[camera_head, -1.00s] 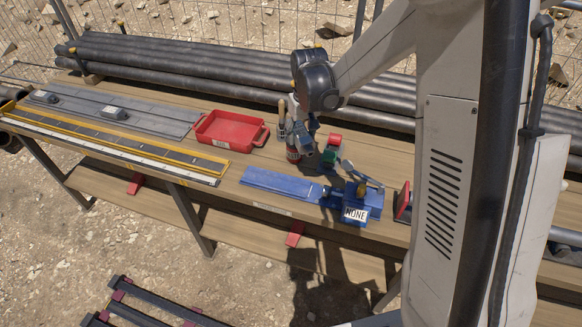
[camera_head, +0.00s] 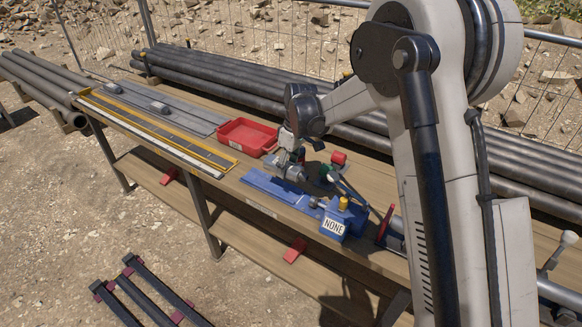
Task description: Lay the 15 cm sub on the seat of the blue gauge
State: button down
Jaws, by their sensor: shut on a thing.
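The blue gauge (camera_head: 335,222) stands at the front edge of the bench, with a block marked NONE at its right end. Its long flat blue seat (camera_head: 262,187) runs to the left of the block. My gripper (camera_head: 291,162) points down over the back edge of this seat. It is shut on a short grey metal cylinder, which looks like the sub (camera_head: 290,173). The sub seems to be just above or at the seat; I cannot tell if it touches. The fingers are small and partly hidden by the wrist.
A red tray (camera_head: 247,138) sits left of my gripper. A red and green item (camera_head: 336,160) stands close behind the gauge. A yellow-edged rack (camera_head: 150,130) and grey plate (camera_head: 165,103) lie at the left. Long dark pipes (camera_head: 230,85) line the back.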

jog(key=b, duration=0.3)
send_over(286, 194)
jog(key=f, duration=0.6)
jog(key=shift+w+d+f, duration=0.1)
jog(key=shift+d, duration=0.2)
jog(key=shift+f+b, duration=0.4)
jog(key=shift+f, duration=0.25)
jog(key=shift+f+b, duration=0.35)
jog(key=shift+b, duration=0.25)
jog(key=c, duration=0.6)
grip_release()
jog(key=shift+r, duration=0.15)
jog(key=shift+r+p, duration=1.4)
jog(key=shift+r, duration=2)
jog(key=shift+d, duration=0.1)
